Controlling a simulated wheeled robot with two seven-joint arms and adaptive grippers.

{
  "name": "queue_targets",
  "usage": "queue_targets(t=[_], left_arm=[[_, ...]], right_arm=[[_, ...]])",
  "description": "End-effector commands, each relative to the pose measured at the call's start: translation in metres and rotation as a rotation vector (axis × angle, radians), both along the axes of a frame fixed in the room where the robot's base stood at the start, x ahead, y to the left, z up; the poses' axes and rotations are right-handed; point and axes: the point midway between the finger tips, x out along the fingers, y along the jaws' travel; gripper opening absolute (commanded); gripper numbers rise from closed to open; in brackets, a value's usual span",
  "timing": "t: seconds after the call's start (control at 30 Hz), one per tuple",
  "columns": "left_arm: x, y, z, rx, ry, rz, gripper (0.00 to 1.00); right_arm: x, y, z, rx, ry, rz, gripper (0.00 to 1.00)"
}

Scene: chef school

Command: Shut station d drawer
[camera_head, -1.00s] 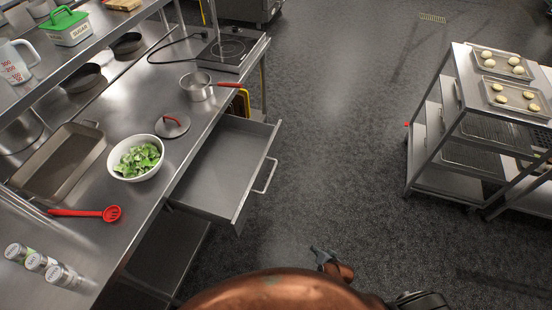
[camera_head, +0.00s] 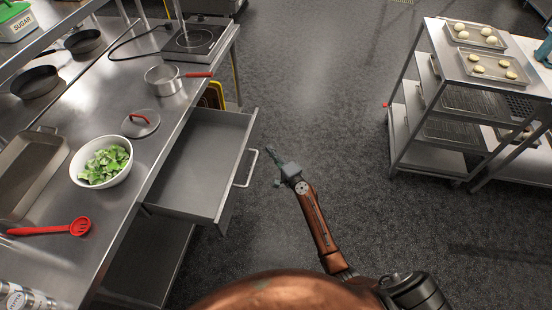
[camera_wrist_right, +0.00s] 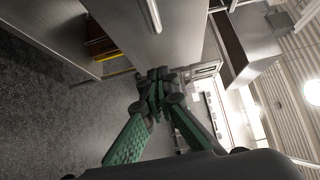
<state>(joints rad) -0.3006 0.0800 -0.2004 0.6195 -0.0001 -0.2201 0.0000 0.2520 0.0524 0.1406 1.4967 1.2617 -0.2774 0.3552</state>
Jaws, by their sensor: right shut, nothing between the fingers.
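The station drawer (camera_head: 196,170) is an empty grey metal drawer pulled well out from under the steel counter in the head view. Its white bar handle (camera_head: 247,170) is on its front face. My right gripper (camera_head: 270,151) is shut and empty, just right of the handle and apart from it. In the right wrist view the shut green fingers (camera_wrist_right: 158,95) show close up, with a grey panel, likely the drawer front (camera_wrist_right: 160,35), beyond them. My left gripper is not in view.
A steel rack (camera_head: 436,60) with trays stands at the right. The floor between is clear.

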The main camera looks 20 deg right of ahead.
Motion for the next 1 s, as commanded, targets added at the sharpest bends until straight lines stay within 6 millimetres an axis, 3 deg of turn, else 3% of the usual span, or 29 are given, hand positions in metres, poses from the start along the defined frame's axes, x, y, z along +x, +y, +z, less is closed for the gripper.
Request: queue_targets(t=[0.13, 0.3, 0.5, 1.0], left_arm=[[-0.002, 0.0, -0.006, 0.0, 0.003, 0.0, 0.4], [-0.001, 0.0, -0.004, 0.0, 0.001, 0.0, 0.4], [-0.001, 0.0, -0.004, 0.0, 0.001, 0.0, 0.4], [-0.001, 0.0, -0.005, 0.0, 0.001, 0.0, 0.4]], right_arm=[[0.031, 0.006, -0.001, 0.0, 0.0, 0.001, 0.0], [0.043, 0.028, 0.0, 0.001, 0.001, 0.002, 0.0], [0.05, 0.038, -0.001, 0.0, 0.001, 0.0, 0.0], [0.053, 0.042, -0.001, -0.001, 0.002, -0.002, 0.0]])
